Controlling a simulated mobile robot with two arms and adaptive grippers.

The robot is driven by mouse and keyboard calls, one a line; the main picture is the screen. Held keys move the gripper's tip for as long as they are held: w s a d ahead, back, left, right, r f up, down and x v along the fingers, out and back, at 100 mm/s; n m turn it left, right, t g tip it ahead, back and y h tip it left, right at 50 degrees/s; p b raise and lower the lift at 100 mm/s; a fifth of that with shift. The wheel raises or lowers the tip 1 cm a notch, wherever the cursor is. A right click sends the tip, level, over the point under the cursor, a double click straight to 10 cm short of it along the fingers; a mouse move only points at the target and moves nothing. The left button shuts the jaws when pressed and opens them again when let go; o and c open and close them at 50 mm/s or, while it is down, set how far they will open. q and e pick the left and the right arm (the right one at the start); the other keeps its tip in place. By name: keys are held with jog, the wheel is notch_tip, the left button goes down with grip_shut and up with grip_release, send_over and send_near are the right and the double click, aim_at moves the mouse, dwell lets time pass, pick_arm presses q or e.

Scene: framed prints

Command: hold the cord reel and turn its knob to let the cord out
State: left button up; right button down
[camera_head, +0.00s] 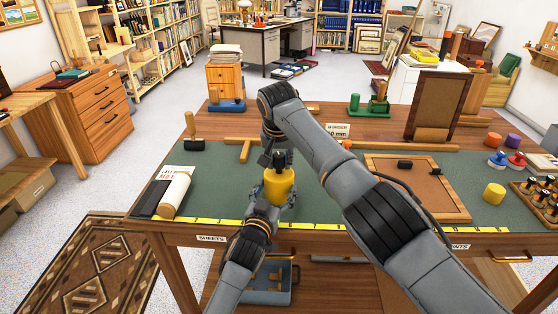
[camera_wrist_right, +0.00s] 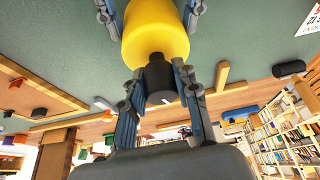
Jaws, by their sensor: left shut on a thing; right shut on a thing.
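The cord reel (camera_head: 281,185) is a yellow cylinder with a black knob (camera_head: 280,161) on top, upright above the green mat near the table's front edge. My left gripper (camera_head: 276,190) is shut on the yellow body from the front and below. My right gripper (camera_head: 279,156) comes from above and is shut on the black knob. In the right wrist view the yellow reel (camera_wrist_right: 156,32) shows large, and the black knob (camera_wrist_right: 158,80) sits between the right fingers (camera_wrist_right: 160,85). The left fingers show on both sides of the yellow body. I see no cord hanging out.
The green mat (camera_head: 330,205) covers the wooden table. A white paper roll (camera_head: 174,190) lies left of the reel. A wooden frame (camera_head: 418,210) lies to the right, with a yellow cylinder (camera_head: 493,193) beyond it. A yellow ruler strip (camera_head: 310,226) runs along the front edge.

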jog(key=n+y, duration=0.1)
jog(key=n, duration=0.2)
jog(key=n+y, duration=0.1)
jog(key=n, duration=0.2)
jog(key=shift+g, duration=0.3)
jog(key=shift+a+n+g+y, duration=0.1)
jog(key=shift+n+g+y, duration=0.25)
jog(key=shift+n, duration=0.8)
jog(key=shift+n+g+y, duration=0.15)
jog(key=shift+n+y, duration=0.4)
jog(key=shift+n, duration=0.6)
jog(key=c, duration=1)
grip_release()
jog(key=shift+d+r, duration=0.2)
jog(key=shift+r, duration=0.25)
jog(key=v, duration=1.1)
